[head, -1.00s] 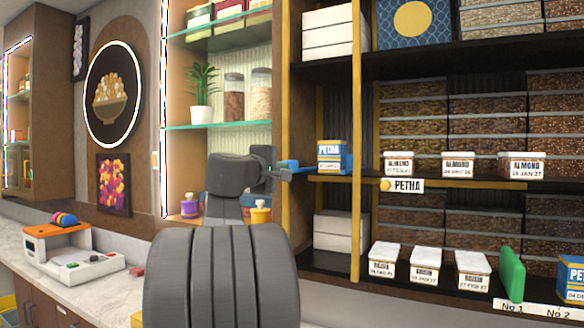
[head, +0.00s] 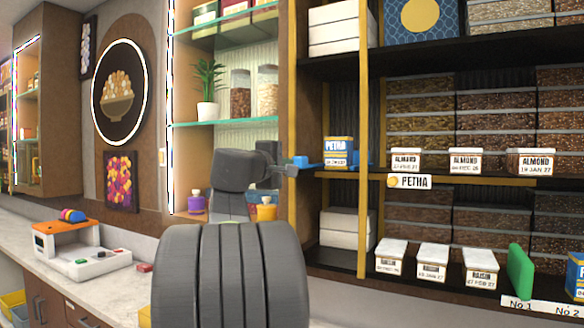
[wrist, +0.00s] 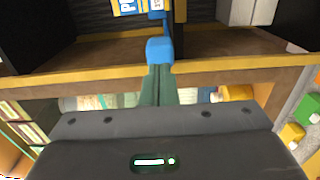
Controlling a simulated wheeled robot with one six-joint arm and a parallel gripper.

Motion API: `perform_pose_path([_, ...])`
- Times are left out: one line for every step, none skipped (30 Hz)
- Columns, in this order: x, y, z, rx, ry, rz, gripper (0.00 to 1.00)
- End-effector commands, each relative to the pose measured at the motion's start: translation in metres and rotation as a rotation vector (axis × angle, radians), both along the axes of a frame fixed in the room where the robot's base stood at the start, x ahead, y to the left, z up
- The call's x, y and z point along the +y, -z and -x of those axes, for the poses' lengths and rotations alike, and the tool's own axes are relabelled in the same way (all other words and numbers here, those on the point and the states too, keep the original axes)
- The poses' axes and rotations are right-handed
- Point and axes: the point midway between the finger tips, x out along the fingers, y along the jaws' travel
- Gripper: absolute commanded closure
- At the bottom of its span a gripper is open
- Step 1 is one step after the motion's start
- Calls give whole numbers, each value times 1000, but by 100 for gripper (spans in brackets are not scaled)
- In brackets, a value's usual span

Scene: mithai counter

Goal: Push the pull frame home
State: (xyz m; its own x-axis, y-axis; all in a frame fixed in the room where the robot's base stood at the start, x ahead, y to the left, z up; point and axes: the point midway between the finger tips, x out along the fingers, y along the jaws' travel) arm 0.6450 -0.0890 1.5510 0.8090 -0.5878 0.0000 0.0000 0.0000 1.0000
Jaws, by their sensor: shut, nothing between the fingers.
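A blue pull frame (head: 362,159) sits around a blue and yellow PETHA box (head: 339,153) on the middle shelf, at the left of a gold post. In the wrist view the box shows at the top (wrist: 129,6), cut off by the picture edge. A blue block (wrist: 160,50), seemingly the frame's front tab, stands at the tips of my gripper (wrist: 157,69), over the shelf lip. My gripper is shut with nothing between the fingers. In the head view it points right at the blue block (head: 301,161). Whether they touch is unclear.
The shelf's front edge (wrist: 70,80) runs below the fingertips. A gold post (head: 363,200) stands right of the box. White ALMOND tubs (head: 406,160) stand farther right, with a PETHA tag (head: 409,181) below.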

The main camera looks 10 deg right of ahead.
Motion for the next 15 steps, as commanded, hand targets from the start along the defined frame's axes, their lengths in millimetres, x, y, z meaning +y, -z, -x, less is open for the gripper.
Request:
perform_pose_path([4, 2, 5, -1, -3, 0, 100])
perform_pose_path([6, 2, 7, -1, -3, 0, 100])
perform_pose_path([8, 2, 10, -1, -2, -1, 100])
perform_pose_path([10, 2, 13, -1, -1, -1, 100])
perform_pose_path([12, 2, 15, -1, -2, -1, 100])
perform_pose_path([14, 2, 18, -1, -3, 0, 100])
perform_pose_path([16, 1, 21, -1, -3, 0, 100])
perform_pose_path([17, 2, 23, -1, -2, 0, 100])
perform_pose_path([19, 2, 27, -1, -1, 0, 100])
perform_pose_path([21, 2, 29, -1, -2, 1, 100])
perform_pose_path([23, 2, 31, -1, -3, 1, 100])
perform_pose_path([26, 1, 35, -1, -3, 1, 100])
perform_pose_path([27, 1, 37, -1, -2, 1, 100])
perform_pose_path([29, 2, 39, 0, -1, 0, 100])
perform_pose_path([31, 2, 42, 0, -1, 0, 100])
